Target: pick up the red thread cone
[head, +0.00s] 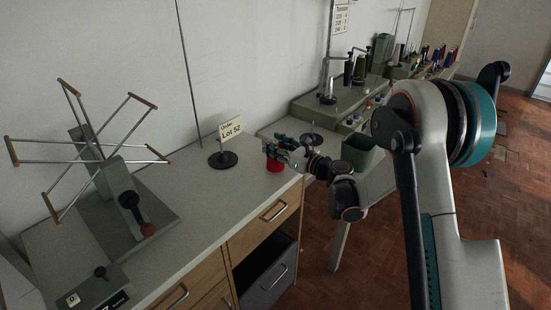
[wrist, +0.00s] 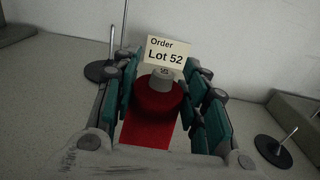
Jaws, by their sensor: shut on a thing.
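The red thread cone (head: 276,166) stands upright near the front edge of the counter in the head view, partly hidden by my gripper (head: 280,149). In the wrist view the red cone (wrist: 152,115) sits between the two teal fingers of my gripper (wrist: 160,95), with its pale grey tip pointing up. The fingers are shut on it, one on each side. In the head view its base looks to be at or close to the counter top; I cannot tell whether it touches.
A skein winder (head: 130,190) fills the counter's left.

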